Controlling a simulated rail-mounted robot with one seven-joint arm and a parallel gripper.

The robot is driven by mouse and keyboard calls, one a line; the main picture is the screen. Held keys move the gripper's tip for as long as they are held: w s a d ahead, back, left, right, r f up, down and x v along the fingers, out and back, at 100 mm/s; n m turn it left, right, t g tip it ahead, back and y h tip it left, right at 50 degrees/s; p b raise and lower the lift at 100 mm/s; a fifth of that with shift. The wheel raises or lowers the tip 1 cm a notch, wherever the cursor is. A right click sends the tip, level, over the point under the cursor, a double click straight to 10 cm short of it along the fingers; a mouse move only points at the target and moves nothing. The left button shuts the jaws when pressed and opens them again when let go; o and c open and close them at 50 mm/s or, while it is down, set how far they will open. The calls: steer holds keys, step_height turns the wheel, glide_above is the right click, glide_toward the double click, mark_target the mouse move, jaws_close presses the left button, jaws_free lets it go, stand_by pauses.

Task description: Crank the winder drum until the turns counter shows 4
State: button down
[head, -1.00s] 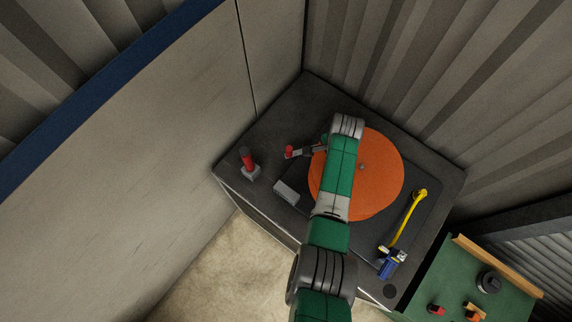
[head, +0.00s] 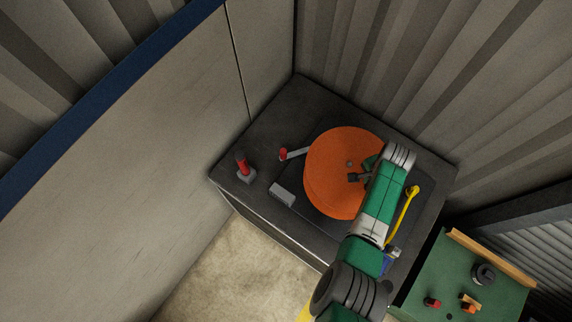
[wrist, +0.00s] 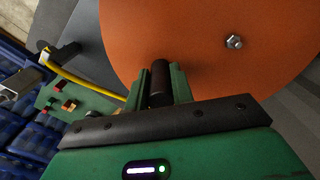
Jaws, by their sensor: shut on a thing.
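The orange winder drum (head: 328,172) lies flat on the dark bench and fills much of the wrist view (wrist: 205,40). A silver bolt head (wrist: 234,42) marks its face there. My gripper (head: 364,172) is over the right part of the drum in the head view. In the wrist view its green fingers (wrist: 161,85) are shut on a dark upright cylinder, the crank handle (wrist: 160,78). The handle's foot is hidden by the fingers. No readable turns counter shows; a grey block (head: 282,194) sits beside the drum with no legible figure.
A red-tipped lever (head: 284,153) is left of the drum, and a red upright handle (head: 243,165) stands near the bench's left corner. A curved yellow strap (head: 408,212) lies at the right. A green table (head: 450,270) with small parts is lower right. Walls close in behind the bench.

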steer(key=shift+f, duration=0.15)
steer(key=shift+d+b, duration=0.1)
steer(key=shift+b, duration=0.35)
steer(key=shift+w+d+f+b, duration=0.1)
steer(key=shift+w+d+b, duration=0.25)
steer(key=shift+b, duration=0.2)
steer(key=shift+w+d+b, duration=0.35)
steer(key=shift+d+b, duration=0.1)
steer(key=shift+b, duration=0.3)
steer(key=shift+w+d, duration=0.15)
steer(key=shift+r, duration=0.2)
steer(key=shift+c, duration=1.8)
jaws_free()
